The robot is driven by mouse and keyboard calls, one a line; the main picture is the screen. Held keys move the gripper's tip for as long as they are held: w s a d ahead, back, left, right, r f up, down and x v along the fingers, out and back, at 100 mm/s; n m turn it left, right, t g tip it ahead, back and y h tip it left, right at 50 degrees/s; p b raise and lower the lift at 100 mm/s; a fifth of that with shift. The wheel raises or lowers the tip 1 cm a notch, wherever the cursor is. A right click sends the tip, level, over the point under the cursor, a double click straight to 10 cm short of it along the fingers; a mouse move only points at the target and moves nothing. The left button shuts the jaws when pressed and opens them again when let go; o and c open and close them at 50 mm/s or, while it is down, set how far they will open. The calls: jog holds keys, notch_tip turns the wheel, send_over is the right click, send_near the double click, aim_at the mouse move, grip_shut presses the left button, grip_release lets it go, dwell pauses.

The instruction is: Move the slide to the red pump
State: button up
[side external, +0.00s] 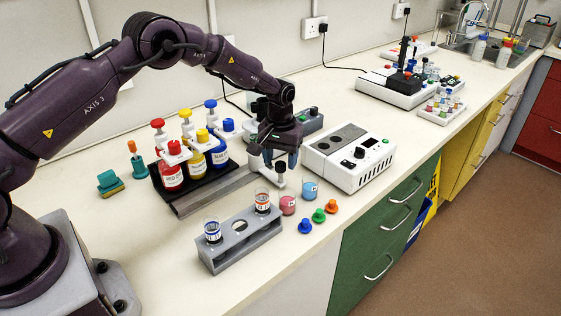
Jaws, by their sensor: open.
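The red pump (171,175) is the leftmost of three pump bottles in a black rack, with a red top and red liquid. A grey metal rail (208,193) runs along the front of the rack. What looks like the slide (280,181), a pale piece with a dark knob, is near the rail's right end, apart from the red pump. My gripper (280,160) is open, pointing down, with its blue-tipped fingers close over the dark knob. I cannot tell whether they touch it. The arm hides part of the area behind the gripper.
Yellow (194,153) and blue (217,150) pumps stand right of the red one. A grey holder (242,244) with two beakers is in front. Pink (288,205) and blue (310,190) beakers, coloured stoppers (318,215) and a white device (349,158) are at right.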

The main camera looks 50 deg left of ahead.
jog(key=shift+f, duration=0.7)
grip_shut()
jog(key=s, duration=2.2)
jog(key=shift+s, duration=0.1)
grip_release()
jog(key=shift+r, duration=0.15)
notch_tip(320, 180, up, 13)
